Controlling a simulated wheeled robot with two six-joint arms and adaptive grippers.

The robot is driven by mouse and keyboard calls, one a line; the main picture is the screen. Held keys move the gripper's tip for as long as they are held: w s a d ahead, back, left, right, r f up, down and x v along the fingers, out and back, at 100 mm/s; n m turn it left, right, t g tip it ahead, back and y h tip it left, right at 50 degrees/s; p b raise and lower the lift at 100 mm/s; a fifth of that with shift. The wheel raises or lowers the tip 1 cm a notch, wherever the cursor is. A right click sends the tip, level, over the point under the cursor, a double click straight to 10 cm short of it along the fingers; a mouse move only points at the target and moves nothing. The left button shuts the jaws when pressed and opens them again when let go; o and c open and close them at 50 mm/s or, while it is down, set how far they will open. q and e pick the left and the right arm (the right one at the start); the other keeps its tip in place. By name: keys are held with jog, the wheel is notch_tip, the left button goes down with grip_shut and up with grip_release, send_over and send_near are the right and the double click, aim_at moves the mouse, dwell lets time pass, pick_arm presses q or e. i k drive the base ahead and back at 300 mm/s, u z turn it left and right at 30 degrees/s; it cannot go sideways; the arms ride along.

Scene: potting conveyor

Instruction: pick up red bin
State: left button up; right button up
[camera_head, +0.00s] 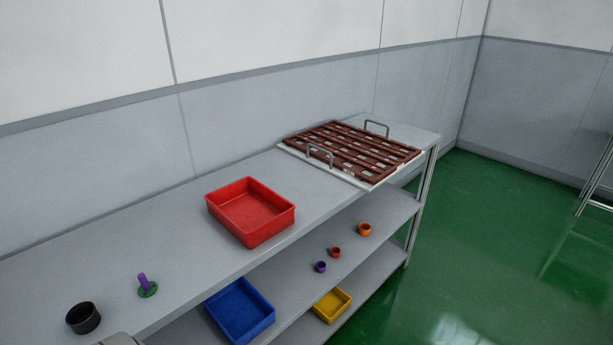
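The red bin (270,233) is an open, empty rectangular tray. It sits upright on the top surface of the grey shelf unit (190,256), near the middle of the view and close to the front edge. Nothing touches or covers it. Neither of my grippers can be made out in the view. A small grey piece at the bottom left edge is too cropped to identify.
A black pot (83,318) and a purple peg on a green base (146,287) stand left of the bin. A brown slatted rack with handles (350,150) lies behind right. Lower shelves hold a blue bin (240,311), a yellow bin (332,305) and small cups (364,230).

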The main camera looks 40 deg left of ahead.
aim_at(252, 212)
jog(key=i, duration=2.8)
jog(key=u, duration=2.8)
